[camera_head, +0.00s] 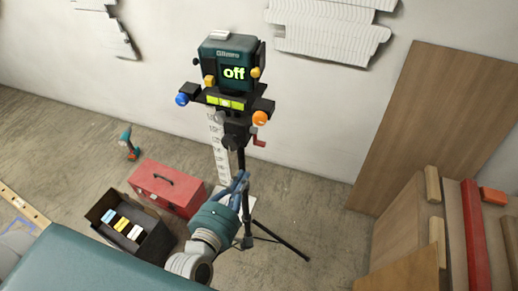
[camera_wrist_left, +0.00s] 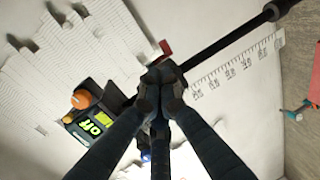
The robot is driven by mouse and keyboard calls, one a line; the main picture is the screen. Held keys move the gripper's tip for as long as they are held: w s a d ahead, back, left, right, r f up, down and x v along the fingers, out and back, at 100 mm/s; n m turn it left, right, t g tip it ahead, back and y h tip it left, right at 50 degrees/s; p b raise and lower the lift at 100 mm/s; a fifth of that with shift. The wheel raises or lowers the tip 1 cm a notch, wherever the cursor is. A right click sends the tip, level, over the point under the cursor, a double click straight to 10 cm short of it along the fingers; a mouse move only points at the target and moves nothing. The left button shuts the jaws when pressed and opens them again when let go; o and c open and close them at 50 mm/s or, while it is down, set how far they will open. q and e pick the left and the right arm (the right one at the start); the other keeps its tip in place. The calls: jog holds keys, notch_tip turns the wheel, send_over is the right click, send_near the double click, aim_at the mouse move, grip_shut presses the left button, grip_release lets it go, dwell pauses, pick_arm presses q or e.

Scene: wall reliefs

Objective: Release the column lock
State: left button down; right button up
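A dark green laser device (camera_head: 228,62) reading "off" sits on a black tripod head; it also shows in the left wrist view (camera_wrist_left: 82,128). The head has a blue knob (camera_head: 182,99), an orange knob (camera_head: 260,118) and a red crank handle (camera_head: 259,141). The black column (camera_head: 241,160) runs down below it and crosses the left wrist view (camera_wrist_left: 225,42). I cannot tell which part is the column lock. My left gripper (camera_head: 240,180) is beside the column, below the head. My right gripper is not in view.
A white measuring staff (camera_head: 217,145) stands behind the column. The tripod legs (camera_head: 285,240) spread over the floor. A red toolbox (camera_head: 167,188) and an open black box (camera_head: 130,225) lie to the left. Wooden boards (camera_head: 440,120) lean at the right. Floor right of the tripod is clear.

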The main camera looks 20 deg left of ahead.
aim_at(262, 144)
pick_arm(q)
jog(key=w+f+p, duration=0.1)
jog(key=w, duration=0.3)
jog(key=w+f+p, duration=0.1)
jog(key=w, duration=0.4)
jog(key=w+p, duration=0.1)
jog(key=w, duration=0.3)
jog(key=shift+w+d+f, duration=0.2)
jog(key=shift+w+f, duration=0.1)
jog(key=shift+f, duration=0.1)
